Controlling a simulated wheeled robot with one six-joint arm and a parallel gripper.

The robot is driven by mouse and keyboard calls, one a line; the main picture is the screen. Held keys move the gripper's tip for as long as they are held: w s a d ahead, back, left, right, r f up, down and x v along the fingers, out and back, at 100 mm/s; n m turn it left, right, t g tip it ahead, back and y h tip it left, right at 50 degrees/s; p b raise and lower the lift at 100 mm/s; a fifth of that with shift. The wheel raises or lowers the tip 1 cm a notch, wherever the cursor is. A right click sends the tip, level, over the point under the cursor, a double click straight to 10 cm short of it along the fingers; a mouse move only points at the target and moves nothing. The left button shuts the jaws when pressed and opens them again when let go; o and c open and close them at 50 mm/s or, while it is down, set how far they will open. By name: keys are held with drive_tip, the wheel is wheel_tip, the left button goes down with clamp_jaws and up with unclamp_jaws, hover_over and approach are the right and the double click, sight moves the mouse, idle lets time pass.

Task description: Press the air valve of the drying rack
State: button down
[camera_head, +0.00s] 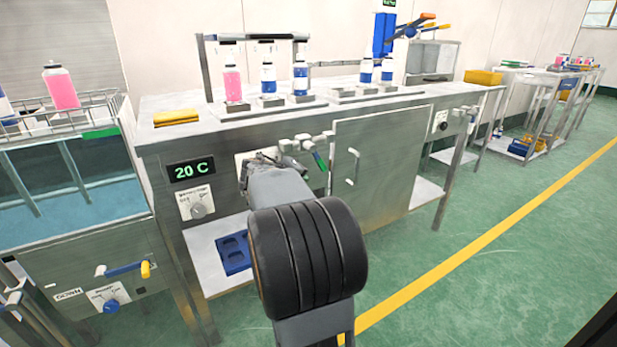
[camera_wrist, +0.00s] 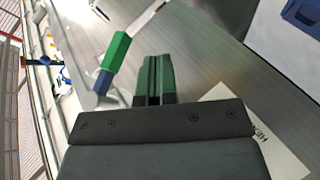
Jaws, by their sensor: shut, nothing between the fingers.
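A valve with a green and blue handle (camera_head: 320,161) sits on white pipe fittings (camera_head: 290,145) at the front of the steel bench, left of its door. In the wrist view the green and blue handle (camera_wrist: 113,60) stands tilted, just left of my fingers. My gripper (camera_wrist: 153,65) is shut and empty, its green fingers together. The fingers and the handle look apart, though I cannot tell the depth gap. In the head view my wrist is in front of the bench beside the valve, and my fingertips are hard to make out.
The bench top (camera_head: 190,133) carries several bottles on stands and a yellow block (camera_head: 176,118). A temperature display (camera_head: 191,169) and a knob (camera_head: 198,211) are left of my arm. A water bath (camera_head: 75,180) stands at left; green floor at right is clear.

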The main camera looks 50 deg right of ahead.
drive_tip(key=p+v, duration=0.3)
drive_tip(key=v, duration=0.6)
drive_tip(key=shift+a+r, duration=0.15)
drive_tip(key=shift+r, duration=0.35)
drive_tip(key=w+d+f+n+g+h+p, duration=0.1)
drive_tip(key=w+d+f+n+g+h, duration=0.15)
drive_tip(key=f, duration=0.55)
drive_tip(key=w+d+f+n+g+h+p, duration=0.15)
drive_tip(key=f+g, duration=0.25)
drive_tip(key=f, duration=0.4)
drive_tip(key=a+r+m+g+h, duration=0.1)
drive_tip(key=h, duration=0.1)
drive_tip(key=a+r+m+g+h, duration=0.1)
drive_tip(key=r, duration=0.1)
drive_tip(key=r+m+g+h, duration=0.1)
drive_tip(key=m+h, duration=0.1)
drive_tip(key=shift+w+a+r+h, duration=0.1)
drive_tip(key=shift+a+r+h, duration=0.2)
drive_tip(key=shift+a, duration=0.1)
drive_tip(key=shift+d+r+p, duration=0.1)
drive_tip(key=shift+p, duration=0.2)
